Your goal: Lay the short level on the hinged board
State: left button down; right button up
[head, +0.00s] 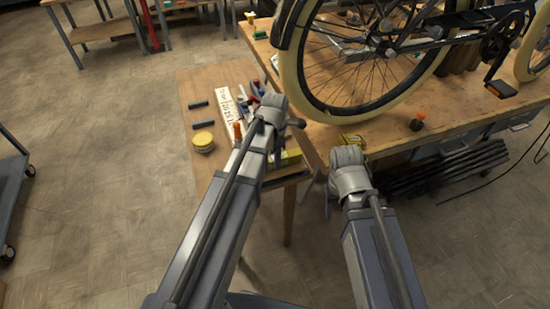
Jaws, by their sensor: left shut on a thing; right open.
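The wooden side board (195,85) stands against the workbench and may be the hinged board; I see no hinge. A yellow bar-like piece (288,158) shows at its near end, partly behind my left arm; I cannot tell if it is the short level. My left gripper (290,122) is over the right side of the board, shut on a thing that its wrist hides. My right gripper (345,158) is open near the bench's front edge, right of the board, its fingers mostly hidden by the wrist.
A white lettered box (225,100), dark bars (203,125), a round yellow tin (203,141) and several hand tools lie on the board. The workbench (400,130) holds a bicycle wheel (360,112), a yellow item (351,139) and an orange-topped item (417,124).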

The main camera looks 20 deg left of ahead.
pick_arm(q)
jog(key=shift+f, duration=0.2)
jog(key=shift+c, duration=2)
grip_release()
jog(key=shift+r, duration=0.15)
notch_tip(320, 180, up, 8)
jog(key=p, duration=0.7)
jog(key=shift+f+p, duration=0.2)
jog(key=shift+p, duration=0.1)
